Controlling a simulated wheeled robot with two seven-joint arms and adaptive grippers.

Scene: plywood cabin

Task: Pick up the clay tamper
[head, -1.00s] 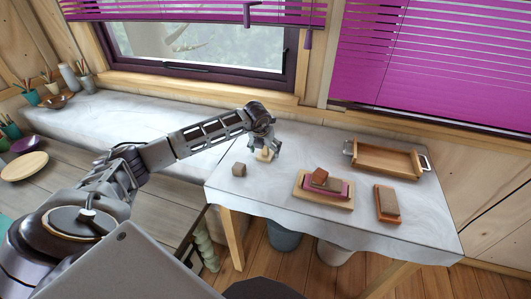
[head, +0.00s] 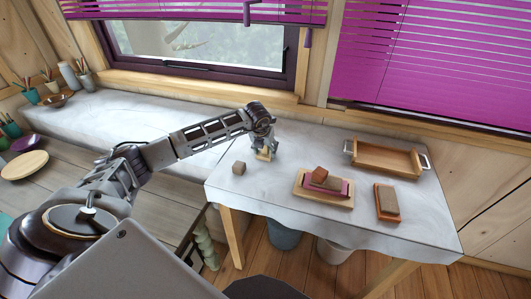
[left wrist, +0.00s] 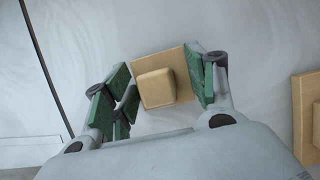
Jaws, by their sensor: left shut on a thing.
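The clay tamper is a pale wooden block with a square base and a smaller raised block on top; in the left wrist view it (left wrist: 156,88) lies between my green-padded fingers. My left gripper (left wrist: 168,92) is shut on it, with a pad close against each side. In the head view the tamper (head: 263,155) shows as a small pale patch at the table's back left, under my left gripper (head: 267,147), which partly hides it. I cannot tell whether its base is clear of the table. My right gripper is not in view.
A wooden board (head: 325,201) with stacked blocks lies to the right, near an orange-brown block (head: 387,204). A wooden tray (head: 384,160) with metal handles is at the back right.

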